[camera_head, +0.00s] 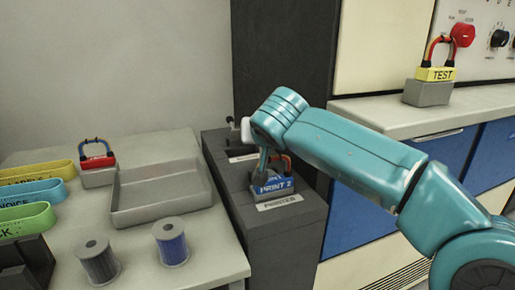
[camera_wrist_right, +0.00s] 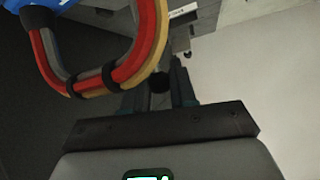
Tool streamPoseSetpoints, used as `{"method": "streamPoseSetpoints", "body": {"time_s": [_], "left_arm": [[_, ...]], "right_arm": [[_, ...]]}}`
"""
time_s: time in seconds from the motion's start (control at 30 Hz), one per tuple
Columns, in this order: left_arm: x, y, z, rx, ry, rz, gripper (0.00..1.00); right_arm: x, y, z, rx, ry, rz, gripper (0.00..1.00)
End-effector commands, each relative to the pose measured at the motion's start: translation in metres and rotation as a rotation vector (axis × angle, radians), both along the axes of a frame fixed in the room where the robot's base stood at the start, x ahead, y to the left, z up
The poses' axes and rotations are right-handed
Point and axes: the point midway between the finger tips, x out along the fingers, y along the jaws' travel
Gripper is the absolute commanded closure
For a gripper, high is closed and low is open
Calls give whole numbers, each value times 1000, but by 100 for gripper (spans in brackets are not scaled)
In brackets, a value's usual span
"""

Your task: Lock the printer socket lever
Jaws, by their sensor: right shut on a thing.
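The blue PRINT 2 plug (camera_head: 272,187) sits in the socket marked PRINTER (camera_head: 280,202) on the dark grey cabinet. Its red, yellow and grey cable loop (camera_wrist_right: 118,84) fills the upper left of the right wrist view, with a bit of the blue plug (camera_wrist_right: 42,4) in the corner. My right gripper (camera_head: 263,165) reaches down just behind the plug. In the wrist view my right gripper (camera_wrist_right: 160,88) is shut on a small round black knob (camera_wrist_right: 160,80), seemingly the printer socket lever's. The rest of the lever is hidden. My left gripper is not in view.
A second socket with a pale lever (camera_head: 246,130) is farther back on the cabinet. A grey tray (camera_head: 160,205), spools (camera_head: 170,242), coloured card belts (camera_head: 35,192) and a red plug (camera_head: 97,158) are on the left table. A yellow TEST plug (camera_head: 436,74) stands on the right counter.

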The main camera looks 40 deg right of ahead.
Motion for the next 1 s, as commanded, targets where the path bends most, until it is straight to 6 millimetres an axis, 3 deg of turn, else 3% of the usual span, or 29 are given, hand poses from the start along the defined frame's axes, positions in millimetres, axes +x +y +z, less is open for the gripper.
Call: {"method": "streamPoseSetpoints", "body": {"time_s": [0.3, 0.93, 0.97, 1.0], "left_arm": [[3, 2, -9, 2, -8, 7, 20], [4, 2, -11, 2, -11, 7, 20], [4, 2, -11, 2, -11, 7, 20], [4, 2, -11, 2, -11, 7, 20]], "right_arm": [[-13, 2, 0, 2, 4, -3, 100], [-14, 2, 0, 2, 6, -6, 100], [-14, 2, 0, 2, 6, -6, 71], [-14, 2, 0, 1, 6, -5, 58]]}}
